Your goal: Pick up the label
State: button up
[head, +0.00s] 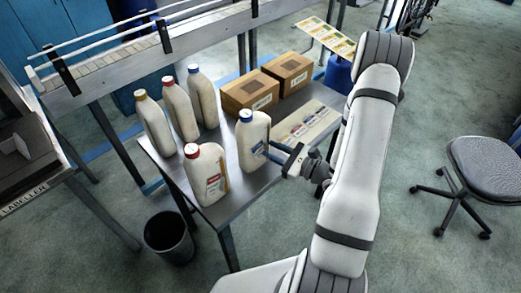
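Several printed labels lie on a pale sheet (307,126) at the right end of the metal table (262,178). Another yellowish sheet of labels (328,40) is at the back, beyond the table. My gripper (268,149) is at the table's right side, close beside the blue-capped front bottle (252,137) and left of the pale sheet. Its two fingers look apart, with no label seen between them. Whether the fingers touch the bottle cannot be told. My arm covers the area to the right of the pale sheet.
A red-capped bottle (206,177) stands at the table's front, with several bottles behind it. Two cardboard boxes (250,92) (288,72) are at the back. A bin (168,238) stands on the floor, and a chair (482,165) is at right. A conveyor (150,50) runs behind.

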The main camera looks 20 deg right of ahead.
jog(key=shift+c, duration=0.3)
grip_shut()
jog(key=shift+r, duration=0.1)
jog(key=shift+s+d+r, duration=0.1)
jog(key=shift+s+r, duration=0.1)
jog(key=shift+r, duration=0.2)
notch_tip(320, 180, up, 6)
jog(key=shift+b, duration=0.35)
jog(key=s+a+b+v, duration=0.1)
jog(key=v, duration=0.8)
jog(key=s+a+b+v, duration=0.1)
jog(key=a+v, duration=0.1)
jog(key=v, duration=0.8)
jog(key=shift+s+b, duration=0.4)
jog(key=shift+s, duration=0.05)
jog(key=shift+r, duration=0.1)
